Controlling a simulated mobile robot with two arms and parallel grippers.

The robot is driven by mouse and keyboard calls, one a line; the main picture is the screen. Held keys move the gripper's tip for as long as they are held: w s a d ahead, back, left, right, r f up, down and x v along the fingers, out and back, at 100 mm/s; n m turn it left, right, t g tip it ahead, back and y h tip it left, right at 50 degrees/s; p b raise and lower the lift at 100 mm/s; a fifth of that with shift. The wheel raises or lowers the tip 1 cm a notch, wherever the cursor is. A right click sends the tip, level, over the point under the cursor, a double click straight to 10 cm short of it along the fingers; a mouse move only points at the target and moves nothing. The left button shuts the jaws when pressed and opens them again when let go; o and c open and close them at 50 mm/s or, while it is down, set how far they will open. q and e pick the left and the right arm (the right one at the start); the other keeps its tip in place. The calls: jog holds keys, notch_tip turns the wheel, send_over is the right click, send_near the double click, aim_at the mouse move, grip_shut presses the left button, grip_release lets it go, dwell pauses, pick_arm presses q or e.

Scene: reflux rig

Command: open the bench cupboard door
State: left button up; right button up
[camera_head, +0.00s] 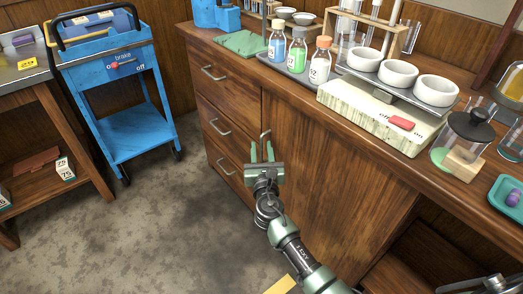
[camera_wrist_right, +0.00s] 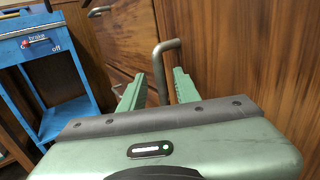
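The cupboard door (camera_head: 325,165) is a brown wooden panel in the bench front, right of the drawers, and looks shut. Its grey bar handle (camera_head: 265,136) stands upright near the door's left edge. My right gripper (camera_head: 262,150) is in front of the handle with its two green fingers apart. In the right wrist view, the handle (camera_wrist_right: 164,65) shows in the gap between the fingertips (camera_wrist_right: 158,85); I cannot tell whether either finger touches it. The handle's lower part is hidden by the gripper.
Drawers with bar handles (camera_head: 213,73) lie left of the door. The bench top carries bottles (camera_head: 297,50), white bowls (camera_head: 397,73) and a glass jar (camera_head: 462,140). A blue trolley (camera_head: 130,120) stands at the left. The floor (camera_head: 150,230) before the drawers is clear.

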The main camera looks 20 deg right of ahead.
jog(key=shift+w, duration=0.2)
grip_shut()
dwell(1.3)
